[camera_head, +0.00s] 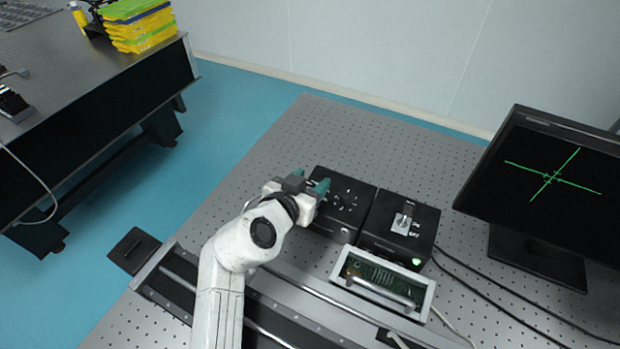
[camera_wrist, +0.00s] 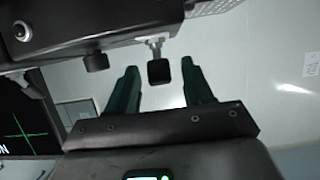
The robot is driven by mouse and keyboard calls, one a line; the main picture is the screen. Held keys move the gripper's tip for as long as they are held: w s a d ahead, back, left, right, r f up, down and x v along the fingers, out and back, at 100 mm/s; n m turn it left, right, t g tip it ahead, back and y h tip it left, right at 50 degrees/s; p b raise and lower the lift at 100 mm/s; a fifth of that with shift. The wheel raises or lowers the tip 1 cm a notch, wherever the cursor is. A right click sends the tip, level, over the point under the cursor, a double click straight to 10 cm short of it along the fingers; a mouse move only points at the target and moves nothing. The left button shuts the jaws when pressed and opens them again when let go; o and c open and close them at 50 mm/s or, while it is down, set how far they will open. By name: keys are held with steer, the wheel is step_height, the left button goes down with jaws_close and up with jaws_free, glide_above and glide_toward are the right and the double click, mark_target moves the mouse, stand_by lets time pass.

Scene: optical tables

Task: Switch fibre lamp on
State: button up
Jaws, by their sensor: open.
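Two black boxes stand side by side on the perforated table in the head view. The left box (camera_head: 345,225) has a dial with white marks. The right box (camera_head: 389,243) has a pale lever switch (camera_head: 403,219) beside ON and OFF labels, and a green light on its front. I cannot tell for sure which box is the fibre lamp. My gripper (camera_head: 316,187) is over the left box, its teal fingers apart. In the wrist view, a small black tip on a metal stem (camera_wrist: 158,71) shows between the open fingers (camera_wrist: 160,84); I cannot tell whether they touch it.
A monitor (camera_head: 540,185) with a green cross stands at the right. A white-framed circuit board unit (camera_head: 383,285) sits in front of the right box, near a long rail. Black cables (camera_head: 480,285) run to the lower right. The table behind the boxes (camera_head: 400,150) is clear.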

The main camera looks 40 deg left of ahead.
steer(key=shift+w+f, duration=0.1)
steer(key=shift+w, duration=0.1)
steer(key=shift+c, duration=0.5)
jaws_close()
